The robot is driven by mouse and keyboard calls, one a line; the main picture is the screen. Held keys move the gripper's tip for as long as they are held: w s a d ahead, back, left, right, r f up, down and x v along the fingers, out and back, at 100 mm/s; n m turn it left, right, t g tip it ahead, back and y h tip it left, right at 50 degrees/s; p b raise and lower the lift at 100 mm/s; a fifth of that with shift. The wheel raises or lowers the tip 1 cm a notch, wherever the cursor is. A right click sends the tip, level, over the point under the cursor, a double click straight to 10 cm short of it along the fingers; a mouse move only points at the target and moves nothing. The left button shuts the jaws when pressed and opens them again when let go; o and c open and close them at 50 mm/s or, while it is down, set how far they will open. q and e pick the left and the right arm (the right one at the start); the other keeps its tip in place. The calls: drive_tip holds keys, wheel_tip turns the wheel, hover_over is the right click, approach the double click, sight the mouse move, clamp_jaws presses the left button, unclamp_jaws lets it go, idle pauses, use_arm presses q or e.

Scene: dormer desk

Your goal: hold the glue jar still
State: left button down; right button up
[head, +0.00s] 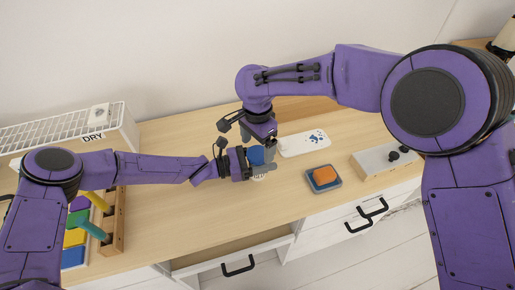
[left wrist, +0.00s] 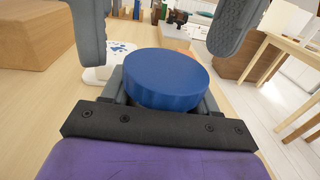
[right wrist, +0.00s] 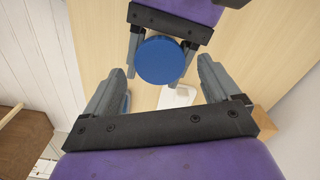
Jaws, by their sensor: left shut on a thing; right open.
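The glue jar (left wrist: 167,80) shows its round blue lid, standing between the fingers of my left gripper (left wrist: 165,98), which is shut on it. The jar's body is mostly hidden by the lid and fingers. In the head view the blue lid (head: 256,156) shows partly, above the desk's middle. In the right wrist view the lid (right wrist: 159,61) sits between the left gripper's fingers. My right gripper (right wrist: 162,82) is open, above the jar, with its fingers spread wide and apart from the lid. Its two fingers also show in the left wrist view, one on either side above the lid.
A drying rack (head: 70,140) stands left. A front drawer (head: 230,252) is open.

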wheel_tip(320, 180, up, 2)
drive_tip(key=shift+r, duration=0.35)
drive_tip(key=shift+c, duration=1.4)
wheel_tip(320, 180, up, 3)
drive_tip(key=shift+f, duration=0.1)
drive_tip(key=shift+s+f, duration=0.1)
wheel_tip(320, 180, down, 8)
drive_tip(key=shift+r, duration=0.25)
